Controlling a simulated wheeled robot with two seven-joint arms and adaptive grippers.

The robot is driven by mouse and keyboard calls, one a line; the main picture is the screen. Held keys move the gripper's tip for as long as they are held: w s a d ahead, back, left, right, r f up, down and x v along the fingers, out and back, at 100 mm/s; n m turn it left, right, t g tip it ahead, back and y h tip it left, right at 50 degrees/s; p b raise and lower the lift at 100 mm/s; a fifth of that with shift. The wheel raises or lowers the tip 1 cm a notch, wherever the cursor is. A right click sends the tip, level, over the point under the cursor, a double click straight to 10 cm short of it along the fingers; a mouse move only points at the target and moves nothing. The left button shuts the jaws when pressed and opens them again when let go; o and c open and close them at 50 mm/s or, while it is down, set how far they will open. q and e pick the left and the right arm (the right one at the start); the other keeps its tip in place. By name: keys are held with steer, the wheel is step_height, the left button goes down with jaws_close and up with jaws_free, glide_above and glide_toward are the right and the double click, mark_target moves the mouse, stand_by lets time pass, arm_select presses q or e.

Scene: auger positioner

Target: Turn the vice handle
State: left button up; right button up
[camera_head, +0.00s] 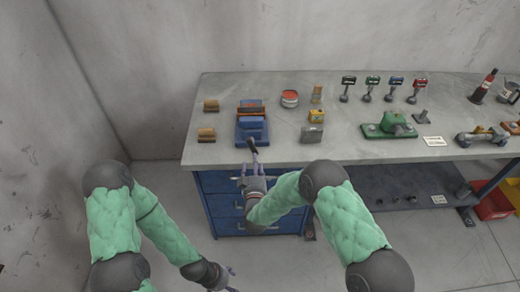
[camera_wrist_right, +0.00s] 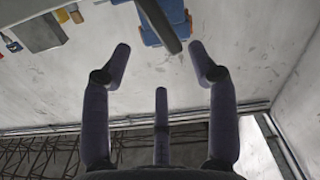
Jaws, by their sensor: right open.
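The blue vice (camera_head: 251,130) stands on the bench near its front left edge, with a reddish-brown strip across it.
The grey workbench (camera_head: 350,150) has blue drawers (camera_head: 225,205) below its left part. Small brown blocks (camera_head: 207,135) lie left of the vice. A grey box (camera_head: 311,134), a red tin (camera_head: 290,98) and a green tool (camera_head: 392,125) stand to its right.

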mark_target(253, 148)
steer(key=w+b, duration=0.1)
steer(key=w, duration=0.9)
steer(key=c, duration=1.2)
